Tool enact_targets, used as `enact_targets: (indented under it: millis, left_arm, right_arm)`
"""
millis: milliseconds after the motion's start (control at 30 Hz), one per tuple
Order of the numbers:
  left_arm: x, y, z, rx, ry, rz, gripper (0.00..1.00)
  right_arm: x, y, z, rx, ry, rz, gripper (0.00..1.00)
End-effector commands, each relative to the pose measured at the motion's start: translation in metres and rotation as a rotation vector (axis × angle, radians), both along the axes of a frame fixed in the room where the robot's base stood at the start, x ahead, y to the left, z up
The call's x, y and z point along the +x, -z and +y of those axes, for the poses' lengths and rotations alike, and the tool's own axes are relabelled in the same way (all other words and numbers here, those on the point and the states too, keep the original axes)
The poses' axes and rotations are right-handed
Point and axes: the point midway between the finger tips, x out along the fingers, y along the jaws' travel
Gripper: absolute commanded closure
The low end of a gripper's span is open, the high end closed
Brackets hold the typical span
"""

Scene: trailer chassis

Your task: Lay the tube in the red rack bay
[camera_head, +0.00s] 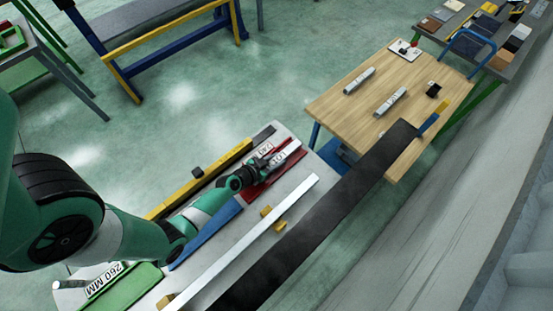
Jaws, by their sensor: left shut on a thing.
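My left gripper (262,167) reaches in from the left and is shut on a short pale tube (286,152) with dark print on its side. The tube is over the red rack bay (274,174), roughly in line with it. Red shows along the tube's near side and by its end. I cannot tell whether the tube touches the bay floor or is held just above it. The gripper hides the tube's near end. A white label (265,150) with a number lies beside the bay. My right gripper is not in view.
The grey rack top also carries a blue bay (208,232) and a green bay (128,289). A long white bar (245,240) and a long black beam (320,215) run alongside. The wooden table (345,100) holds two pale tubes (359,81) (390,101) and a black block (433,90).

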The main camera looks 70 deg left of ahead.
Motion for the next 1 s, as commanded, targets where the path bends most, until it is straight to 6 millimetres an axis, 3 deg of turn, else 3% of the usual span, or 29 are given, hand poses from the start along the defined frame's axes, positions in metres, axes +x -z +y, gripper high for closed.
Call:
enact_targets:
  millis: [100,133,300,667,1000]
  left_arm:
    - [0.000,0.004,0.000,0.001,-0.001,-0.002,1.00]
    - [0.000,0.003,0.000,0.000,0.000,0.000,0.59]
    - [0.000,0.003,0.000,0.000,0.000,0.000,0.33]
    - [-0.002,-0.003,-0.001,0.000,0.000,0.001,0.33]
    - [-0.064,-0.035,-0.023,-0.002,-0.004,0.001,0.33]
  right_arm:
    - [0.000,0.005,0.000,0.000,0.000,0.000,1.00]
    - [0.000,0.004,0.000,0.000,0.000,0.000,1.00]
    - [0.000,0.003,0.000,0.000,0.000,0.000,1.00]
    - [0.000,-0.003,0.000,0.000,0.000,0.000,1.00]
    - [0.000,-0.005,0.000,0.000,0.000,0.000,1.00]
